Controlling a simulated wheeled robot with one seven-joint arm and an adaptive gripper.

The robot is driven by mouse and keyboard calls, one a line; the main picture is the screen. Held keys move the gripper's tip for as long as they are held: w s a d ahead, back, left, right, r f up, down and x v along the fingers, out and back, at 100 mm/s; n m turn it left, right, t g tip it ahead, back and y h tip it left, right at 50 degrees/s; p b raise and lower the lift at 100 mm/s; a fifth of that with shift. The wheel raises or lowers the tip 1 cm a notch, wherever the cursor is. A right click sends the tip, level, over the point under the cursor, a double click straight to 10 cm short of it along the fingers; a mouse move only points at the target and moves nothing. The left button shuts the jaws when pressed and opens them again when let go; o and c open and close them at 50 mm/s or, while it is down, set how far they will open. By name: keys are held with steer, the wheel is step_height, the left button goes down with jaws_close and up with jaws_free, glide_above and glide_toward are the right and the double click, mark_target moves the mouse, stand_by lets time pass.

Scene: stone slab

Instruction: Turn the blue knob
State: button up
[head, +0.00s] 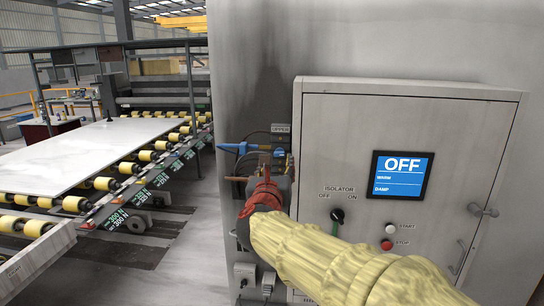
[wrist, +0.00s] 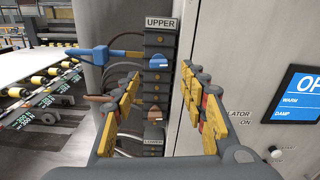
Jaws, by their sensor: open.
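The blue part (head: 232,148) is a horizontal handle that sticks out left from a dark upright block under an "UPPER" label. In the wrist view the blue handle (wrist: 101,55) runs right along a rod to a blue piece on the block's front. My gripper (wrist: 161,76) is open and empty. Its yellow-padded fingers stand left and right of the dark block (wrist: 154,90) in that view, with the blue piece seen near the top of the gap. In the head view my gripper (head: 268,172) covers the lower block. I cannot tell whether it touches anything.
A grey cabinet (head: 460,130) on the right carries a screen reading OFF (head: 403,175), a black isolator switch (head: 337,215), and start and stop buttons. A brown lever (wrist: 122,98) sits lower on the block. A roller table with a white slab (head: 85,150) stands left.

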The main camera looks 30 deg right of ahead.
mark_target(279, 154)
steer(key=x, duration=0.7)
steer(key=shift+w+d, duration=0.15)
steer(key=shift+w, duration=0.25)
steer(key=shift+c, duration=1.3)
steer(key=c, duration=0.7)
jaws_close()
